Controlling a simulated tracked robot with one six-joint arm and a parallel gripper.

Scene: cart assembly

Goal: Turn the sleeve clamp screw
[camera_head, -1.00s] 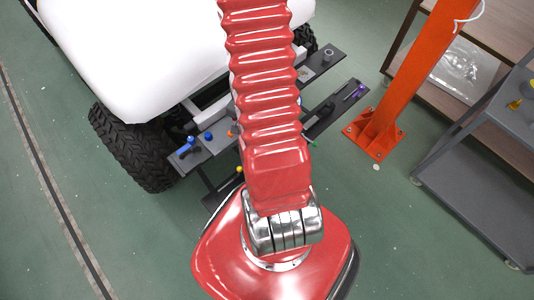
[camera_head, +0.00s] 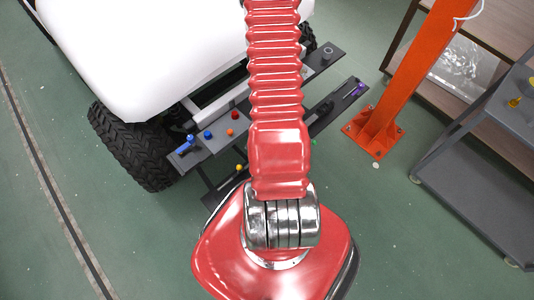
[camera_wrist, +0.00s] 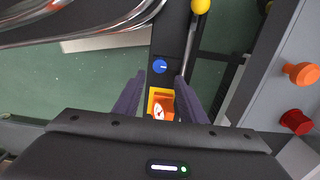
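In the wrist view my gripper (camera_wrist: 160,76) is open, with its two dark purple fingers apart. A blue knob (camera_wrist: 159,66) with a pale mark sits on a dark bar, between and just beyond the fingertips. An orange block (camera_wrist: 161,104) with a white round dial shows between the fingers, nearer my palm, which covers its lower part. I cannot tell which part is the sleeve clamp screw, or whether a finger touches anything. In the head view my own arm hides the gripper.
The grey bracket (camera_head: 212,146) bears a blue lever (camera_head: 185,146) and small blue, orange and red knobs. A yellow knob (camera_wrist: 200,5) sits past the fingers. A black wheel (camera_head: 130,148), an orange post (camera_head: 410,75) and a grey shelf cart (camera_head: 480,180) stand around. Green floor is clear at left.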

